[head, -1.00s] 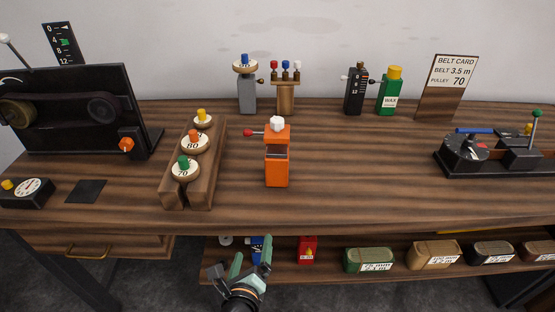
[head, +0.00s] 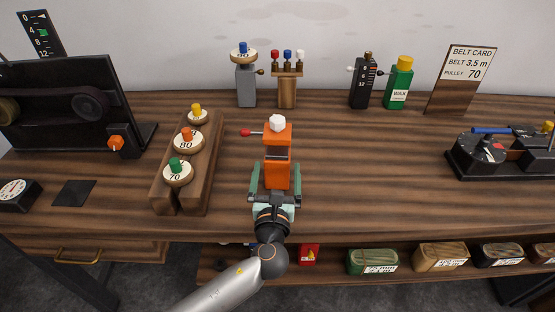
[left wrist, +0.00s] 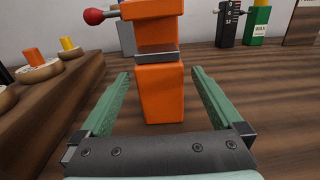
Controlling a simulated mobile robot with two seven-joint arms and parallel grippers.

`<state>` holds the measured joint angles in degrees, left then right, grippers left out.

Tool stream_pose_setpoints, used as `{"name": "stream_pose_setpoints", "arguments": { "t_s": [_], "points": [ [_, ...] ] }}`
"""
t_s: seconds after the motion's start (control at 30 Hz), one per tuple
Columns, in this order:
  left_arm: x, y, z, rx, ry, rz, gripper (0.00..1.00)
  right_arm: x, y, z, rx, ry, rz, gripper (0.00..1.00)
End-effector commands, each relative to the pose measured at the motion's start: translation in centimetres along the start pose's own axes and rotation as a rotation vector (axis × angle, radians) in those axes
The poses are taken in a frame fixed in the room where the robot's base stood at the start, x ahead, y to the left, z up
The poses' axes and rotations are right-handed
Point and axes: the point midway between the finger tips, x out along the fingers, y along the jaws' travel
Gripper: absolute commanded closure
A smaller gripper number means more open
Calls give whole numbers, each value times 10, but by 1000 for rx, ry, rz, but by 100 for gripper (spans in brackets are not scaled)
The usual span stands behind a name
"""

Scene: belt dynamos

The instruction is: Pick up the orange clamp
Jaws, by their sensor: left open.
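The orange clamp (head: 277,150) stands upright on the wooden bench, with a white knob on top and a red-tipped lever pointing left. My left gripper (head: 275,179) is open, with one green finger on each side of the clamp's lower body. In the left wrist view the clamp (left wrist: 160,93) stands between the open fingers of the left gripper (left wrist: 158,85), with a visible gap on both sides. The top of the clamp is cut off there. My right gripper is not in view.
A wooden rack (head: 207,160) with numbered pulleys stands left of the clamp. A grey post (head: 246,87) and a wooden stand with coloured pegs (head: 287,90) are behind it. A black device (head: 362,85) and green wax bottle (head: 399,85) stand back right. The bench right of the clamp is clear.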

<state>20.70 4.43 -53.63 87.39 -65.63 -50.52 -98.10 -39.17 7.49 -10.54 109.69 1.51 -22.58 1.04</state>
Motion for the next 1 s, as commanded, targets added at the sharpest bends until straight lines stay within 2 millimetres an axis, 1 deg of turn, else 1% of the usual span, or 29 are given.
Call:
{"name": "stream_pose_setpoints", "arguments": {
  "t_s": [0.07,0.2,0.33,0.47,0.67,0.77,1.0],
  "points": [
    [8,0,3,1,-1,1,0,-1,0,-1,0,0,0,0],
    [30,1,8,0,-2,2,0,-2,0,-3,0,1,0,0],
    [45,1,6,1,0,1,0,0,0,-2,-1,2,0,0],
    [51,1,6,-1,1,0,0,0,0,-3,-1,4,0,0],
    [51,1,6,-1,1,0,0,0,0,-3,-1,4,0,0],
    [51,1,6,-1,1,0,10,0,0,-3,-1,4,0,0],
    [51,1,6,-1,1,0,37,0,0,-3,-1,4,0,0]
  ]
}}
